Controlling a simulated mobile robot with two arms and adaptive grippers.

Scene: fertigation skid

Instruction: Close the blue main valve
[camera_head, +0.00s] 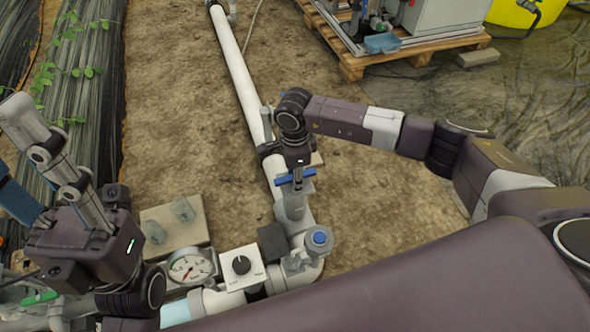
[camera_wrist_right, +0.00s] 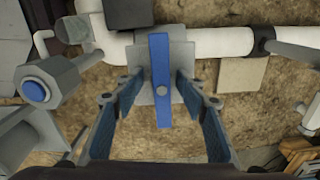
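The blue valve handle (camera_head: 296,178) sits on a grey valve body on the white pipe in the head view. In the right wrist view the blue handle (camera_wrist_right: 160,55) is a flat bar lying across the line of the pipe. My right gripper (camera_wrist_right: 160,82) is open, with one finger on each side of the handle and a visible gap to both. In the head view my right gripper (camera_head: 298,180) points down over the handle and partly hides it. My left gripper (camera_head: 14,152) is at the left edge, its fingers spread, away from the valve.
A blue-capped fitting (camera_head: 319,238) stands at the pipe's elbow. A white box with a black knob (camera_head: 241,266) and a round gauge (camera_head: 190,268) are beside it. The white pipe (camera_head: 236,65) runs away over bare soil. A wooden pallet (camera_head: 420,52) is at the back right.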

